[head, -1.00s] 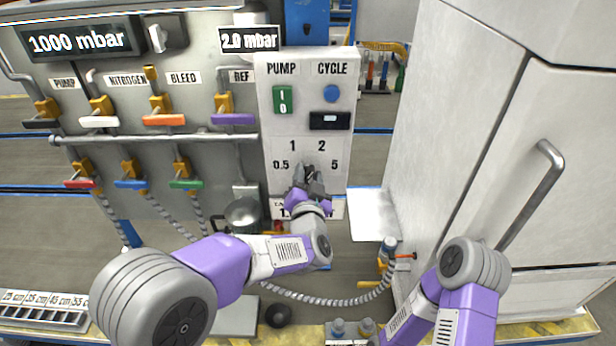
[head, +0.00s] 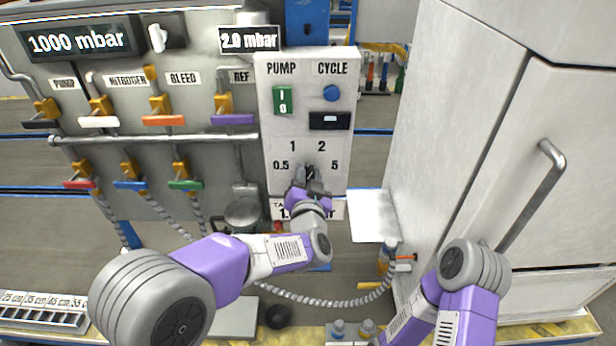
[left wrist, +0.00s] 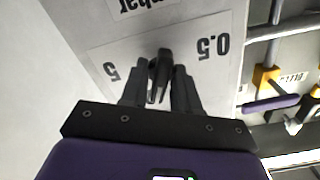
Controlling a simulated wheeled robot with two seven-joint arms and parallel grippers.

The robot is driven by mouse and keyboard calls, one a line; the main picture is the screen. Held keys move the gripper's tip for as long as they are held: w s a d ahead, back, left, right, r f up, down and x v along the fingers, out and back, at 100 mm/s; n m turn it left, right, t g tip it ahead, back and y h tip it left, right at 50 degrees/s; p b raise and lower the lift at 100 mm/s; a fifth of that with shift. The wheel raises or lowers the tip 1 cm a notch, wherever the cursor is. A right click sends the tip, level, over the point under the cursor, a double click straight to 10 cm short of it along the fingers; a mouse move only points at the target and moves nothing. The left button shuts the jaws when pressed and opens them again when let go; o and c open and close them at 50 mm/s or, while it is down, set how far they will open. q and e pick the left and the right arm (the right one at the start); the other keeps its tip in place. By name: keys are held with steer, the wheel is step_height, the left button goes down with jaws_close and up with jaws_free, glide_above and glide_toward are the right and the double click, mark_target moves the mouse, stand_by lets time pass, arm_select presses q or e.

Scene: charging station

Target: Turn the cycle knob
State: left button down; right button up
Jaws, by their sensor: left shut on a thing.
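The dark cycle knob (head: 309,171) sits low on the white panel (head: 268,120), amid the marks 0.5, 1, 2 and 5. My left gripper (head: 309,180) is at the knob, shut on it, and covers much of it in the head view. In the left wrist view the knob (left wrist: 160,70) shows as a dark bar between the two fingers of the left gripper (left wrist: 159,80), with 5 and 0.5 upside down on either side. Which mark it points at is hard to tell. My right arm shows at the lower right; its gripper is out of view.
Above the knob are a green pump switch (head: 283,100), a blue button (head: 331,93) and a small black display (head: 330,121). Valves with coloured handles and a pipe (head: 150,138) lie left. A white cabinet (head: 450,120) stands close on the right.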

arm_select(q)
steer(key=n+b, duration=0.3)
steer(key=n, duration=0.3)
steer(key=shift+a+f, duration=0.1)
steer(key=shift+a, duration=0.05)
steer(key=n+b, duration=0.2)
steer(key=n, duration=0.2)
steer(key=shift+n+b, duration=0.4)
steer(key=c, duration=1.1)
jaws_free()
steer(key=shift+s, duration=0.1)
steer(key=s+p, duration=0.1)
steer(key=s, duration=0.6)
steer(key=shift+s, duration=0.25)
